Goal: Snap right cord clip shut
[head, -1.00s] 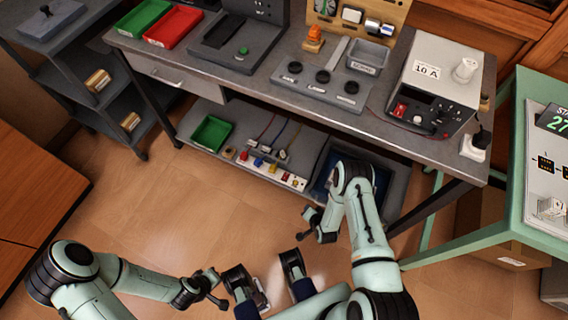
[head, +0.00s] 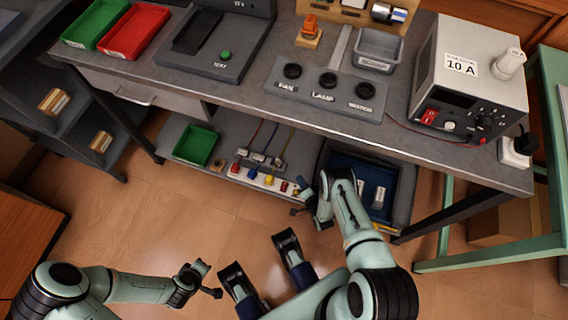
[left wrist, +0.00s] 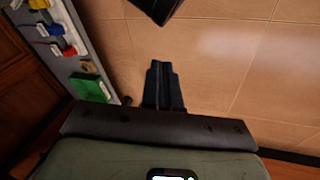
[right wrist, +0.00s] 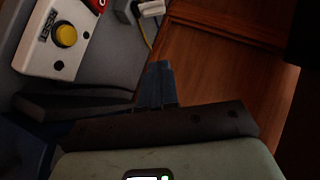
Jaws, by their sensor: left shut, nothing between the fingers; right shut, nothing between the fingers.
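Three cords, red, blue and yellow, run down to small pale clips on the lower shelf in the head view. The right cord clip (head: 279,161) is at the yellow cord; its open or shut state is too small to tell. A white piece with a yellow cord (right wrist: 150,8) shows at the top of the right wrist view. My right gripper (head: 303,198) is shut and empty by the right end of the coloured-button strip (head: 262,178); its fingers show in its wrist view (right wrist: 157,85). My left gripper (head: 205,280) is shut and empty over the floor, its fingers in its wrist view (left wrist: 163,85).
A green tray (head: 196,145) stands left of the cords, and a blue tray (head: 395,205) with pale items stands right. The workbench top (head: 225,88) overhangs the shelf. A white box with a yellow button (right wrist: 55,40) is near my right gripper. Floor space is clear in front.

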